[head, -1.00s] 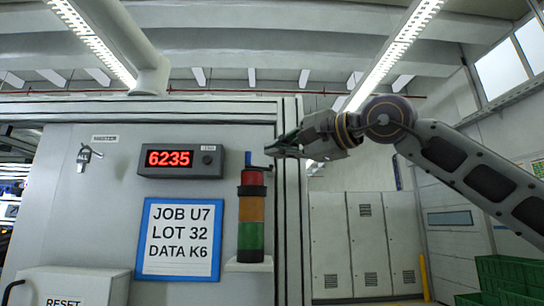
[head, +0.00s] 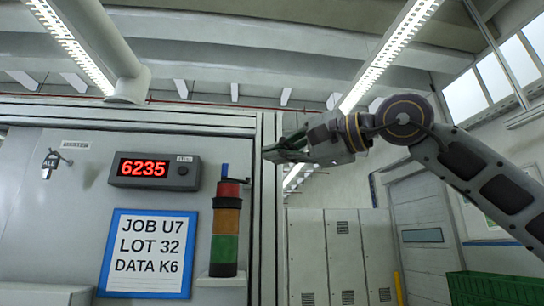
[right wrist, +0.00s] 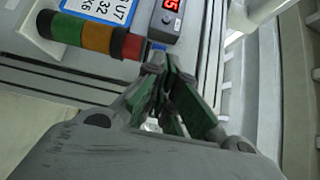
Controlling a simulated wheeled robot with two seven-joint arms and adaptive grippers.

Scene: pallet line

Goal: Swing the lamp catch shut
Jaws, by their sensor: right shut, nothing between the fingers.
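The stack lamp (head: 226,235) has red, amber and green sections and stands upright on a small white shelf against the cabinet. A blue catch (head: 225,171) stands up at its top, with a small dark piece beside it on the right. In the right wrist view the lamp (right wrist: 97,38) lies sideways, its red end near my fingers, with a bit of blue beyond it. My right gripper (head: 270,152) is shut and empty, up and to the right of the catch. I cannot tell whether it touches anything. My left gripper is out of view.
On the cabinet are a red display (head: 145,168) reading 6235, a blue-framed job sign (head: 147,253) and a keyed master switch (head: 52,162). The cabinet's right edge post (head: 268,225) stands beside the lamp. Grey lockers (head: 340,250) and green crates (head: 490,288) are behind to the right.

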